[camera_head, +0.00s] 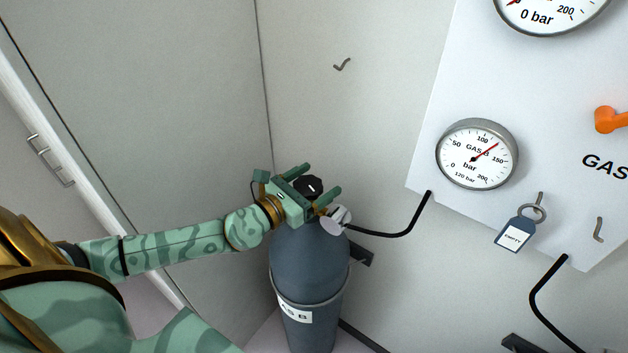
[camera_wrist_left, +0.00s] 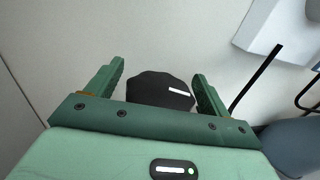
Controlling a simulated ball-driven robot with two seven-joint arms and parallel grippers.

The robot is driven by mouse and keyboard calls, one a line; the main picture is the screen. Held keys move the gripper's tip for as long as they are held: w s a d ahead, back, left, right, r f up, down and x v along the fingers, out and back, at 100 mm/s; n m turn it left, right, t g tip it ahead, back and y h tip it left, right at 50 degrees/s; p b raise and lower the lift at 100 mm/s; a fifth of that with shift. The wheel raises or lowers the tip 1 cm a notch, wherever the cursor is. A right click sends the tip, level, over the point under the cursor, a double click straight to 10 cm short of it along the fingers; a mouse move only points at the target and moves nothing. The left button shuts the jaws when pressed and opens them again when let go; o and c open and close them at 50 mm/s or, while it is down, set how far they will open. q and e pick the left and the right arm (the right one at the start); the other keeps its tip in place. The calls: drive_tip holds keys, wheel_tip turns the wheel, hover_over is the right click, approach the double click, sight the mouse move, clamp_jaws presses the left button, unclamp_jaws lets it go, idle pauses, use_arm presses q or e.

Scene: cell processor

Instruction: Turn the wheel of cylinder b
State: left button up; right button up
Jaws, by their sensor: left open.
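Cylinder b (camera_head: 308,262) is a dark grey gas bottle standing in the corner, with a partly hidden label ending in "S B". Its wheel (camera_head: 311,186) is a black knob with a white mark on top of the bottle. My left gripper (camera_head: 322,180) is open, with one finger on each side of the wheel. In the left wrist view the wheel (camera_wrist_left: 160,91) sits between the two open fingers, with a visible gap on each side. The lower part of the wheel is hidden behind the gripper body there. My right gripper is not in view.
A GAS B gauge (camera_head: 477,154) on the white panel reads about 120 bar. A black hose (camera_head: 405,232) runs from the bottle's valve to the panel. An "EMPTY" tag (camera_head: 515,235) hangs from the panel. Walls close in behind and left of the bottle.

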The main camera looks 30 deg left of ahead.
use_arm(q)
drive_tip(key=c, duration=1)
drive_tip(key=shift+r, duration=0.15)
drive_tip(key=n+y+p, duration=0.1)
drive_tip(key=y+p, duration=0.1)
drive_tip(key=p, duration=0.1)
drive_tip(key=n+y+p, duration=0.2)
drive_tip(key=y+p, duration=0.1)
drive_tip(key=shift+w+a+r+n+t, duration=0.1)
drive_tip(key=shift+a+r+n+t, duration=0.1)
drive_tip(key=shift+n+t, duration=0.1)
drive_tip(key=y, duration=0.1)
drive_tip(key=n+y, duration=0.1)
drive_tip(key=shift+a+f+y+p, duration=0.2)
drive_tip(key=shift+f+y+p, duration=0.1)
drive_tip(key=o, duration=1)
